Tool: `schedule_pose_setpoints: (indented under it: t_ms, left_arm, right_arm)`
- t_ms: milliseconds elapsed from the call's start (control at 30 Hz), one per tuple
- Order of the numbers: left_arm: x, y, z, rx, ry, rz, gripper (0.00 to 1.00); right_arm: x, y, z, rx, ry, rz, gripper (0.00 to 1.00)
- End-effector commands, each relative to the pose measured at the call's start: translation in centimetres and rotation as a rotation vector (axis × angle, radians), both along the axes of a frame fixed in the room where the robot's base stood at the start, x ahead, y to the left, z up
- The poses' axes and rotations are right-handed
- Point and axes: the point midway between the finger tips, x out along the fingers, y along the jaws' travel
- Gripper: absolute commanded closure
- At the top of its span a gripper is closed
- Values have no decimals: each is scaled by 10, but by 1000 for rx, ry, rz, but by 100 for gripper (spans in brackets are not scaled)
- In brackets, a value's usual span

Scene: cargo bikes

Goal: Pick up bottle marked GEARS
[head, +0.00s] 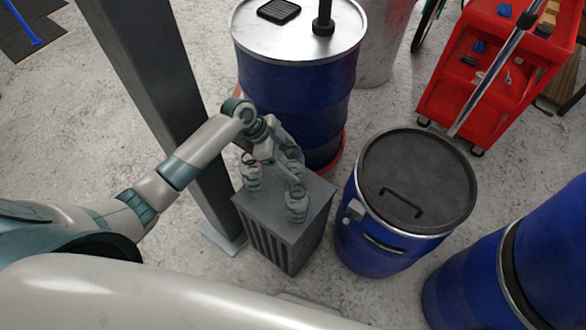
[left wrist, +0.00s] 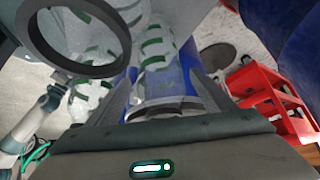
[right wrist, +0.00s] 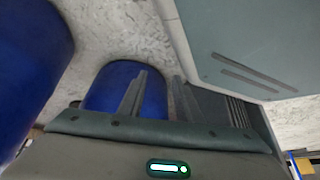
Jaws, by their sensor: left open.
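Several clear bottles with green markings stand on a grey ribbed box in the head view: a left one (head: 251,176), a front one (head: 296,205) and one at the back, partly hidden by my gripper. No GEARS label is readable. My left gripper (head: 284,172) is open above the box, among the bottles. In the left wrist view, its fingers (left wrist: 160,100) stand apart with a clear bottle (left wrist: 165,112) showing between them; I cannot tell whether they touch it. Other green-marked bottles (left wrist: 155,48) show beyond. My right gripper (right wrist: 160,98) is open and empty in the right wrist view.
The grey box (head: 270,225) stands between a dark post (head: 160,80) and a blue drum with a dark lid (head: 415,180). A taller blue drum (head: 295,90) is behind it. A red cart (head: 490,85) is at upper right. Bare concrete floor shows at left.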

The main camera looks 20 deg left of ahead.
Motion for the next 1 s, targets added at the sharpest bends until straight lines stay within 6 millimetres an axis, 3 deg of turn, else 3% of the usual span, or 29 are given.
schedule_pose_setpoints:
  t_ms: [333, 867, 1000]
  left_arm:
    - [7, -22, -29, -1, 1, 2, 24]
    - [7, -24, -34, 1, 0, 1, 24]
    - [7, -24, -33, 1, 0, 1, 53]
  right_arm:
    - [-46, -15, -13, -30, 110, -2, 69]
    - [-38, -17, -12, -32, 103, -3, 69]
    - [-36, -17, -12, -32, 99, -4, 69]
